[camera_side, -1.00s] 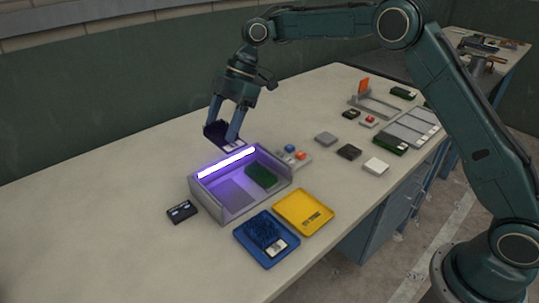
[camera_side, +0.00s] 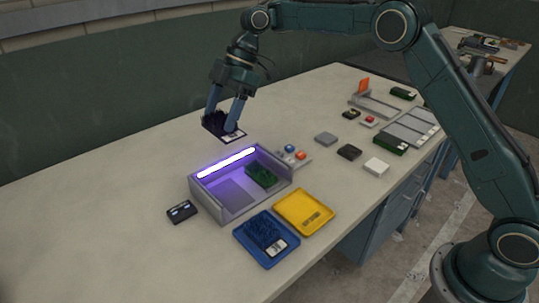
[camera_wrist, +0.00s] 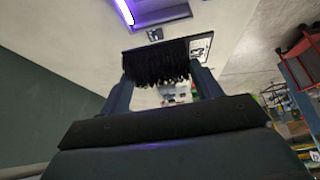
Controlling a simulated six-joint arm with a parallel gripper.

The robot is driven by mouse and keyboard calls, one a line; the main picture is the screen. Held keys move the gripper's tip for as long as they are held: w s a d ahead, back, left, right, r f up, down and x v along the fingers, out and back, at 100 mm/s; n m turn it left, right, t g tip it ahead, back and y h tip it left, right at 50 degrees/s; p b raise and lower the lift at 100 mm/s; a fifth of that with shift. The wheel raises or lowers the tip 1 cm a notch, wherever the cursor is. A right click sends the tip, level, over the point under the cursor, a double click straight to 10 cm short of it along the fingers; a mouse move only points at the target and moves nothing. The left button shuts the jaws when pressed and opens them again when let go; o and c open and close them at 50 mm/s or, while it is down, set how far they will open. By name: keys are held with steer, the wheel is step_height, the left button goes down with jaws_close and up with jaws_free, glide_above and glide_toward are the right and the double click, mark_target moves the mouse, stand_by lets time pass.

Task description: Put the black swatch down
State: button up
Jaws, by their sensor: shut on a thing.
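The black swatch (camera_side: 217,124) is a dark tufted square with a white label at one end. My gripper (camera_side: 225,122) is shut on it and holds it behind the lit grey box, toward the back of the table. In the wrist view the black swatch (camera_wrist: 157,64) spans the gap between the two fingers of my gripper (camera_wrist: 165,82), with its label at the right. I cannot tell exactly how far it is above the table.
The grey box (camera_side: 208,207) has a purple-white light bar and a green swatch (camera_side: 262,174) inside. A blue tray (camera_side: 245,244) with a dark blue swatch, a yellow tray (camera_side: 298,207) and a small black device (camera_side: 181,211) stand near it. The table's left is clear.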

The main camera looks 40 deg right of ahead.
steer(key=shift+s+a+m, duration=0.1)
steer(key=shift+m, duration=0.2)
steer(key=shift+s+f+m+t, duration=0.1)
steer(key=shift+f+m+t, duration=0.1)
steer(key=shift+m+t, duration=0.8)
steer(key=m, duration=0.1)
steer(key=f+m+t, duration=0.1)
steer(key=m, duration=0.1)
steer(key=shift+s+d+f+h, duration=0.1)
steer(key=shift+s+d+h, duration=0.1)
steer(key=shift+d+h, duration=0.2)
steer(key=s+d+f+m+t+h, duration=0.1)
steer(key=s+d+f+m+h, duration=0.1)
steer(key=s+d+f+m, duration=0.2)
steer(key=s+d+f+m+t+h, duration=0.2)
steer(key=s+d+m, duration=0.6)
steer(key=d, duration=0.4)
step_height(320, 180, down, 2)
steer(key=shift+d+f+h, duration=0.2)
steer(key=shift+d+h, duration=0.15)
steer(key=shift+h, duration=0.25)
steer(key=shift+w, duration=0.15)
